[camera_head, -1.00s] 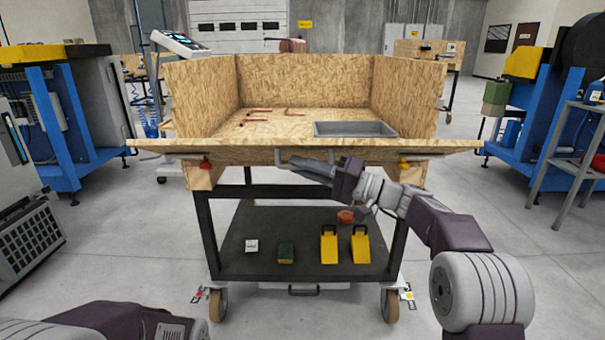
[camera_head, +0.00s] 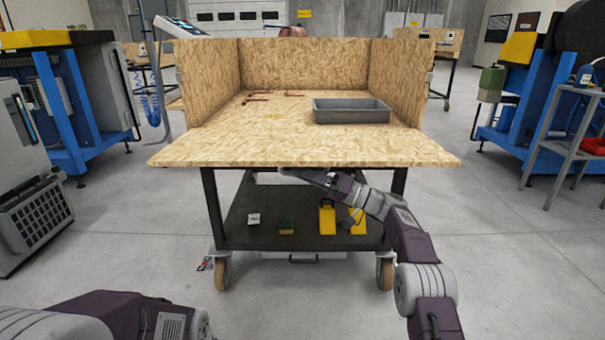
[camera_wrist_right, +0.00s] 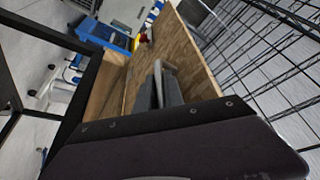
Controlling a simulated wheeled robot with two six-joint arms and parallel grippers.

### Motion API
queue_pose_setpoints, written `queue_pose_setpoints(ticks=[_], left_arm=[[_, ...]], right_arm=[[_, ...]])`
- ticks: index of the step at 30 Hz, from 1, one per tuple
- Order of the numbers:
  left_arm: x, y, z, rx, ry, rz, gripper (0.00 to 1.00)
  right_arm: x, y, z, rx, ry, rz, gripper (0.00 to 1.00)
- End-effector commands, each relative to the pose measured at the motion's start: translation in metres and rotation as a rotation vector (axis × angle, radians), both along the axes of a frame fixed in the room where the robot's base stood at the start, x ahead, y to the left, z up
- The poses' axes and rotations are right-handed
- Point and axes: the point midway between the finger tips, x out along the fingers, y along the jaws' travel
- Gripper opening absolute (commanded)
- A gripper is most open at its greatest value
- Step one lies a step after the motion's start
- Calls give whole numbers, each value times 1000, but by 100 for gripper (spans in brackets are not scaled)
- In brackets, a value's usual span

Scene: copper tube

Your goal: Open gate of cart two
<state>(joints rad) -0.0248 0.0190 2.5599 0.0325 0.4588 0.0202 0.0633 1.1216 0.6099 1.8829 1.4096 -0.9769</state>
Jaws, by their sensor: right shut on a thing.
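The cart (camera_head: 262,236) stands in front of me, with chipboard walls on its top. Its front gate (camera_head: 300,150) is folded down and lies about level, reaching out towards me with its inner face up. My right gripper (camera_head: 300,174) is under the gate's front edge. In the right wrist view the gripper (camera_wrist_right: 158,92) is shut on the grey gate handle (camera_wrist_right: 167,68), beside the chipboard gate (camera_wrist_right: 190,62). The gate hides the handle in the head view. My left gripper is out of view; only part of my left arm shows at the lower left.
A grey tray (camera_head: 350,112) and several copper tubes (camera_head: 257,99) lie on the cart top. Yellow items (camera_head: 327,219) and small boxes stand on the lower shelf. Blue machines flank the cart on both sides, with a grey stand (camera_head: 570,146) at right. The near floor is clear.

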Motion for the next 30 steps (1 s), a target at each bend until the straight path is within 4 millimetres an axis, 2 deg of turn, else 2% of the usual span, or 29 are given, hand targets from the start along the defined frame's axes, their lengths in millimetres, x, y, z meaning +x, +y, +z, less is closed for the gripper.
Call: queue_pose_setpoints(ticks=[9,10,12,25,28,30], left_arm=[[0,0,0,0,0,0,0],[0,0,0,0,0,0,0],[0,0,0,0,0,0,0],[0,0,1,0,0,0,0],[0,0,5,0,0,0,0],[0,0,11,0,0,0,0]], right_arm=[[1,-1,1,3,0,-3,0],[1,-1,2,3,0,-3,15],[0,-1,2,2,0,-2,34],[0,-2,3,4,-3,-1,34],[-3,-14,1,4,1,-3,34],[-7,-29,-2,4,3,-6,34]])
